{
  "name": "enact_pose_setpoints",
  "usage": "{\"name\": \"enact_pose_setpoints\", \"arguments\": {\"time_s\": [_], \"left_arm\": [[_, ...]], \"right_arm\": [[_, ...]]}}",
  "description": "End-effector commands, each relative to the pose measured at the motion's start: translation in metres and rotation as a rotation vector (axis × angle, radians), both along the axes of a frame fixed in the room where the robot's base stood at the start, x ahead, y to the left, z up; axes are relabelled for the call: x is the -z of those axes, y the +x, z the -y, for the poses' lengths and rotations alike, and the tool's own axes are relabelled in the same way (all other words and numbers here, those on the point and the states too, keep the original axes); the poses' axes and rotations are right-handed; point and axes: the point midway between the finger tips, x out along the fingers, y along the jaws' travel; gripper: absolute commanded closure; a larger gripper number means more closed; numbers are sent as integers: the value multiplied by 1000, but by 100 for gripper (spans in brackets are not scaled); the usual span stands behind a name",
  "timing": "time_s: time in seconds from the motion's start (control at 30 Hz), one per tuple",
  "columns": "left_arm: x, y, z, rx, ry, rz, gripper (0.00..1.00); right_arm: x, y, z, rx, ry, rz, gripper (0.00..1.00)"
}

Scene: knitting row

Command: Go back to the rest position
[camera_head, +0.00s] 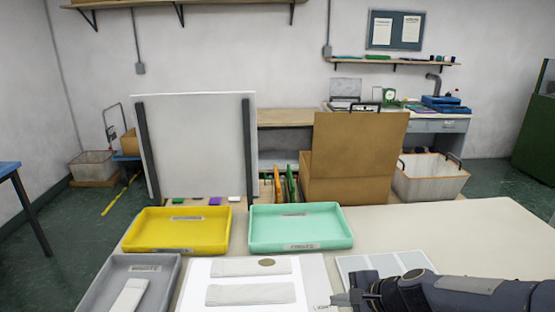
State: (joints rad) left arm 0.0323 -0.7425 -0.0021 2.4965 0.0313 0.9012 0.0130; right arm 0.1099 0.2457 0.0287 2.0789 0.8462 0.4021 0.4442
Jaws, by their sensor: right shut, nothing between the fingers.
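My right gripper (345,299) comes in from the lower right and is shut with nothing in it. Its tip is over the table's near edge, just right of the white sheet (198,291). The arm covers part of a light panelled card (385,262). My left gripper does not show. Two pale knitted strips lie on the white sheet, an upper one (235,267) and a lower one (250,294). A small brown oval (267,262) rests on the upper strip.
A yellow tray (178,249) and a mint tray (300,245) stand behind the sheet, both empty. A grey tray (112,275) at left holds a pale piece (129,296). A white board (198,140) and a cardboard box (355,150) stand behind. The table's right side (480,235) is clear.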

Motion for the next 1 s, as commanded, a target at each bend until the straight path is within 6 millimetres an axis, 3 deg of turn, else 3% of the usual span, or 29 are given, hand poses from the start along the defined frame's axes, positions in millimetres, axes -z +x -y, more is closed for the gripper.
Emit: {"name": "enact_pose_setpoints", "arguments": {"time_s": [0.03, 0.1, 0.2, 0.4, 0.5, 0.7, 1.0], "left_arm": [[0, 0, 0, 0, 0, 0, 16], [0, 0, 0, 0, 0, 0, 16], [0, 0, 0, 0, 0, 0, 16], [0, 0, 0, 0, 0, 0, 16], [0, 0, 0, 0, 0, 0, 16], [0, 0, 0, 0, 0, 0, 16], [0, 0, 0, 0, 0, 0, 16]], "right_arm": [[-22, -18, 3, -74, -49, 67, 100], [-43, -49, 5, -204, -139, 153, 100], [-63, -98, 10, -386, -285, 262, 100], [-67, -186, 28, -691, -583, 398, 100], [-61, -215, 37, -790, -699, 423, 100], [-52, -240, 47, -880, -809, 434, 100], [-51, -241, 48, -884, -815, 433, 100]]}}
